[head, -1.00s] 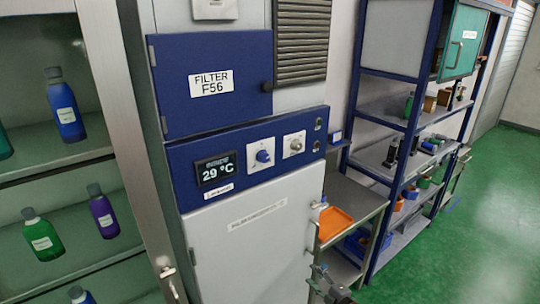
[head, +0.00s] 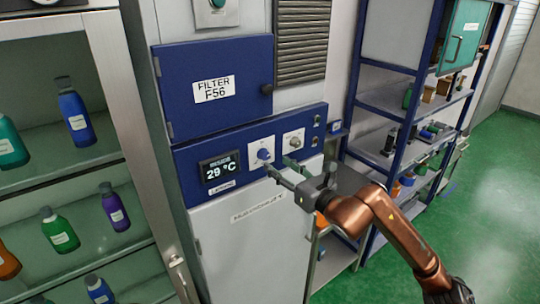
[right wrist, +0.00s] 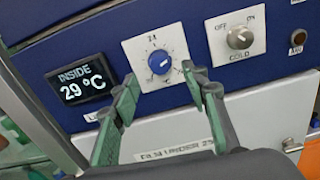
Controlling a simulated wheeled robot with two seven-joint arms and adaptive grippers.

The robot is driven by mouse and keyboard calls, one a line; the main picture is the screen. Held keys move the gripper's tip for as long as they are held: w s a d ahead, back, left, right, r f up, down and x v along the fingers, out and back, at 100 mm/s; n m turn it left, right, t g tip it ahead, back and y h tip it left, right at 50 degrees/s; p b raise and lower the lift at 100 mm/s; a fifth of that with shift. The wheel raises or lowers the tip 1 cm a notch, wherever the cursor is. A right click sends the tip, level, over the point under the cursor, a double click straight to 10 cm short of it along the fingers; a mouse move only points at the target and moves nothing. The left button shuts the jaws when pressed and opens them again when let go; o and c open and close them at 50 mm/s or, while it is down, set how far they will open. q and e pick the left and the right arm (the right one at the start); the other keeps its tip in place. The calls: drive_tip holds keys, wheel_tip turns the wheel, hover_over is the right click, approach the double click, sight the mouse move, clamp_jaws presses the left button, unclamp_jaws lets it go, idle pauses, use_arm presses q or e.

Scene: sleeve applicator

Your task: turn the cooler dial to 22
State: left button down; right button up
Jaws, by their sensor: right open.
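The cooler dial is a blue round knob (head: 263,155) on a white square plate in the cooler's blue panel. It also shows in the right wrist view (right wrist: 159,62), with a scale around it. The display (head: 219,170) left of it reads 29 °C, also in the right wrist view (right wrist: 80,88). My right gripper (head: 280,167) is open just in front of and below the dial. In the right wrist view its fingertips (right wrist: 159,78) are spread on either side of the knob, with nothing between them. Contact with the panel cannot be told. My left gripper is not in view.
A grey OFF/ON COLD switch (right wrist: 240,37) sits right of the dial, close to the right finger. A blue FILTER F56 door (head: 213,88) is above. A bottle cabinet (head: 105,70) stands left, and shelves (head: 385,85) stand right.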

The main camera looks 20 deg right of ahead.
sight(266, 156)
drive_tip(key=p+x, duration=0.1)
drive_tip(key=x, duration=0.3)
drive_tip(key=shift+r+p, duration=0.15)
drive_tip(key=shift+p, duration=0.15)
drive_tip(key=shift+w+a, duration=0.25)
drive_tip(key=shift+w, duration=0.4)
drive_tip(key=shift+c, duration=0.5)
